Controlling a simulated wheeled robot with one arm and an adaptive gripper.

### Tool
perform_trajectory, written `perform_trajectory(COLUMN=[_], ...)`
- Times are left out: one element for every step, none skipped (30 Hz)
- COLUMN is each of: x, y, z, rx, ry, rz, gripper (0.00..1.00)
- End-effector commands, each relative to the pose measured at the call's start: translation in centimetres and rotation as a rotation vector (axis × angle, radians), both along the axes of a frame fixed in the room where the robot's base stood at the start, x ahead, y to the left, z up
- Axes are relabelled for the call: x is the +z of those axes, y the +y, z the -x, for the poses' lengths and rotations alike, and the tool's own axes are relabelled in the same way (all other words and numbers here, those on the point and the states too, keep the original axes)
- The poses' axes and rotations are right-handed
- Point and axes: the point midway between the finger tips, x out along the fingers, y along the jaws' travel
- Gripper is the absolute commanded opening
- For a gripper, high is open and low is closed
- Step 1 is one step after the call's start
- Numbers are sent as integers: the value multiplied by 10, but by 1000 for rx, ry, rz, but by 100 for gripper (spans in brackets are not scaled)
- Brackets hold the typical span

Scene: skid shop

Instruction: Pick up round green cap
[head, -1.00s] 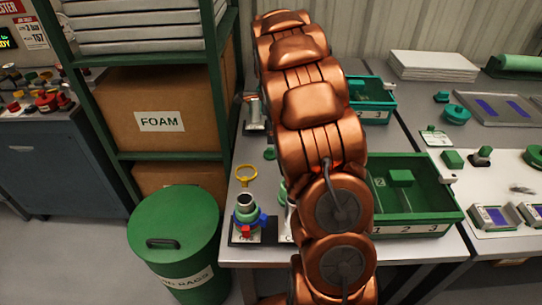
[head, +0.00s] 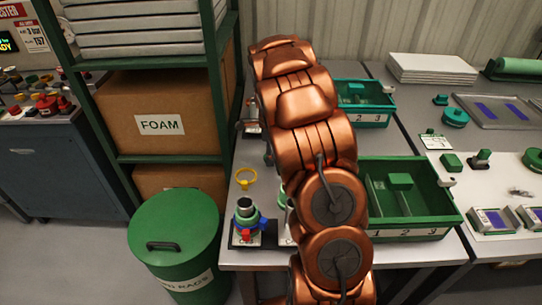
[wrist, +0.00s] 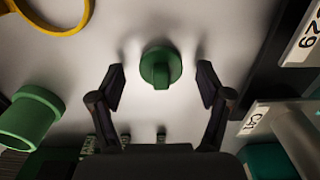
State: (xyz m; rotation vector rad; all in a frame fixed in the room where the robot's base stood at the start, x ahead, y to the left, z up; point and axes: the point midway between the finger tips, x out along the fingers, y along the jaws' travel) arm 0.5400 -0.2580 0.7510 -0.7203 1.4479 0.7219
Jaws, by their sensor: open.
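The round green cap (wrist: 160,67) shows in the wrist view, lying on the light table top with a raised grip bar across it. My gripper (wrist: 161,76) is open, with one finger on each side of the cap and a clear gap on both sides. I see no contact between the fingers and the cap. In the head view my copper arm hides the gripper, and a sliver of green beside the arm may be the cap.
A yellow ring (wrist: 55,18) and a green cylinder (wrist: 27,117) lie left of my gripper. In the head view a green divided tray (head: 405,195) is right of my arm, a green bin (head: 175,240) at the left.

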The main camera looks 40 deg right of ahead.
Motion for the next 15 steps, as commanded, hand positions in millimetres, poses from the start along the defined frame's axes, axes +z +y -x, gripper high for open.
perform_trajectory(x=[0,0,0,0,0,0,0,0,0,0,0,0,0,0,0], y=[0,0,0,0,0,0,0,0,0,0,0,0,0,0,0], z=[0,0,0,0,0,0,0,0,0,0,0,0,0,0,0], rx=[0,0,0,0,0,0,0,0,0,0,0,0,0,0,0], ry=[-1,-1,-1,-1,-1,-1,-1,-1,-1,-1,-1,-1,-1,-1,-1], rz=[1,1,1,1,1,1,1,1,1,1,1,1,1,1,1], gripper=[77,76,72,69,66,61,58,55,51,48,45,41,37,35,35])
